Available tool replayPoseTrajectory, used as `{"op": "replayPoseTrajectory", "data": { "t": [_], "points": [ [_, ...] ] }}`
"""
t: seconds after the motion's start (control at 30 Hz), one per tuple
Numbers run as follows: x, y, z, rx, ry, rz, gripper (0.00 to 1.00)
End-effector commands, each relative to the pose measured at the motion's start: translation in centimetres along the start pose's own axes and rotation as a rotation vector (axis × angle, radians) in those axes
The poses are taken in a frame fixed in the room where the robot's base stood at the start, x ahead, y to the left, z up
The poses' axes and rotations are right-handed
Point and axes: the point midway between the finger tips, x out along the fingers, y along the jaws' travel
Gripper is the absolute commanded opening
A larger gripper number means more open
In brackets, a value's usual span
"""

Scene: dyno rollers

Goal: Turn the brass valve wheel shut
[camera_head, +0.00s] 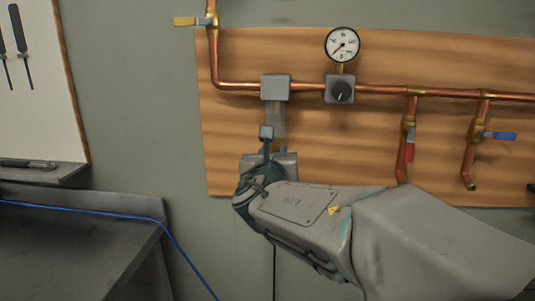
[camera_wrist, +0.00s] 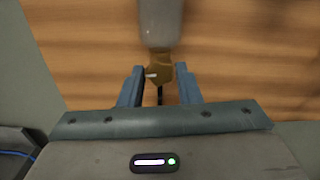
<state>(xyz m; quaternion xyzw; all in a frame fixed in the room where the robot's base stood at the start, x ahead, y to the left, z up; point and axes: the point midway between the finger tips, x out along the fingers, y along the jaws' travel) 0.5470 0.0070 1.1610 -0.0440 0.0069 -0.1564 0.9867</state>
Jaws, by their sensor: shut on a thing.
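My gripper (camera_wrist: 159,70) is shut on a small brass part, the brass valve wheel (camera_wrist: 159,80), with one blue finger on each side of it. The wheel sits right below a pale, translucent bowl (camera_wrist: 160,22), and a small light-coloured mark shows on its left side. In the head view the bowl (camera_head: 276,120) hangs under a grey block (camera_head: 276,87) on the copper pipe. There my gripper (camera_head: 276,151) points up below the bowl, and my wrist hides the wheel. How far the wheel is turned cannot be told.
A wooden board (camera_head: 236,140) carries the copper pipe (camera_head: 385,91). A round gauge (camera_head: 342,44) with a black knob (camera_head: 341,92), a red-handled valve (camera_head: 409,146) and a blue-handled valve (camera_head: 498,135) are to the right. A yellow lever (camera_head: 186,21) is upper left. A grey bench (camera_head: 70,250) stands lower left.

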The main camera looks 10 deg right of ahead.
Motion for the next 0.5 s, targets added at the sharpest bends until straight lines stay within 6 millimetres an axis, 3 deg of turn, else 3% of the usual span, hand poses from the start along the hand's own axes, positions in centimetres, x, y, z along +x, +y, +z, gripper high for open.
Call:
{"op": "replayPoseTrajectory", "data": {
  "t": [0.27, 0.5],
  "points": [
    [-0.02, 0.05, -0.34, 0.078, -0.002, 0.001, 0.08],
    [-0.01, 0.07, -0.64, 0.253, -0.003, 0.001, 0.08]
  ]
}}
